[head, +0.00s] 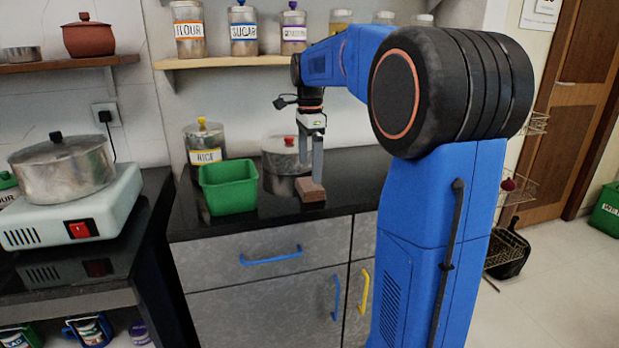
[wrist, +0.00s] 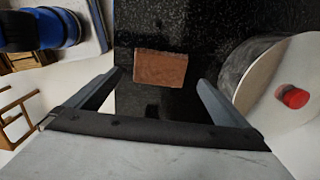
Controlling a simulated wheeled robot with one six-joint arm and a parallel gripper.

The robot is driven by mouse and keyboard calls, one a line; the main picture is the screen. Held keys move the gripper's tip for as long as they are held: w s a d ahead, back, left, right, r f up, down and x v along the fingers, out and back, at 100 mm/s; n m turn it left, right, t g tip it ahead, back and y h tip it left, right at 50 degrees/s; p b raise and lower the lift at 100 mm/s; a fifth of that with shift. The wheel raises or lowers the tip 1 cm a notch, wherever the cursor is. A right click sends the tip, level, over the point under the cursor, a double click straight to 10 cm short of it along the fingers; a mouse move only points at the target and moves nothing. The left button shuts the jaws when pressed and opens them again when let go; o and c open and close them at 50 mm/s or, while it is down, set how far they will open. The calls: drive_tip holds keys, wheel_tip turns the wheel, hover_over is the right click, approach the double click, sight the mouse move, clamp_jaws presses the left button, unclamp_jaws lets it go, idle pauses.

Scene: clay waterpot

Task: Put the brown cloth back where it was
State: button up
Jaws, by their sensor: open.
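The brown cloth (head: 311,190) is a small folded, block-like piece lying on the black counter (head: 345,180) near its front edge. It also shows in the wrist view (wrist: 160,69) as a flat brown rectangle between and a little beyond my fingertips. My gripper (head: 311,174) points down just over the cloth in the head view. In the wrist view my gripper (wrist: 160,78) has its two fingers spread wide, with gaps between them and the cloth. Nothing is held. I cannot tell the exact height of the fingertips above the counter.
A green bin (head: 228,188) stands left of the cloth. A metal pot with a red knob (head: 284,164) stands close behind it and shows at right in the wrist view (wrist: 262,85). A rice jar (head: 205,147) stands at the back. A shelf (head: 225,61) holds jars above.

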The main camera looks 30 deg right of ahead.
sight(309, 183)
wheel_tip(309, 183, up, 6)
drive_tip(key=s+a+f+n+t, duration=0.1)
drive_tip(key=s+a+f+n, duration=0.1)
drive_tip(key=s+a+n, duration=0.5)
drive_tip(key=s+a+f+n+t, duration=0.2)
drive_tip(key=s+a+f+n, duration=0.2)
drive_tip(key=s+f+n, duration=0.3)
drive_tip(key=s+a+f+n+t, duration=0.1)
drive_tip(key=s+a+f+n, duration=0.3)
drive_tip(key=s+f+n, duration=0.3)
drive_tip(key=s+f, duration=0.4)
drive_tip(key=s, duration=0.5)
drive_tip(key=shift+s+a+t, duration=0.15)
drive_tip(key=shift+a+t, duration=0.2)
drive_tip(key=shift+t, duration=0.05)
